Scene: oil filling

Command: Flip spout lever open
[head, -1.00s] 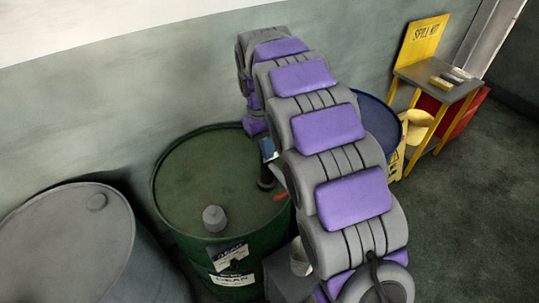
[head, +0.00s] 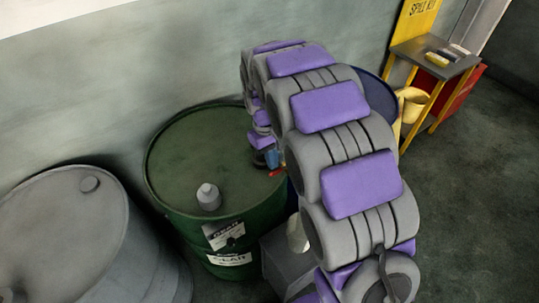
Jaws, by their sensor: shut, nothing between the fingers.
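A green drum (head: 190,145) stands upright by the wall, with a grey cap (head: 208,197) on its top and labels on its side. A small red piece (head: 278,172), which looks like the spout lever, shows at the right part of the drum top. A blue part (head: 273,158) is just above it. My gripper (head: 261,158) hangs down at the end of my arm, close to the left of the red piece. It appears shut and empty. Its fingertips are small and dark, and I cannot tell whether they touch the lever. My arm hides the spout's surroundings.
A blue drum (head: 378,92) is mostly hidden behind my arm. A yellow-legged table (head: 434,60) and yellow bucket (head: 413,104) are at the right. The right floor is clear.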

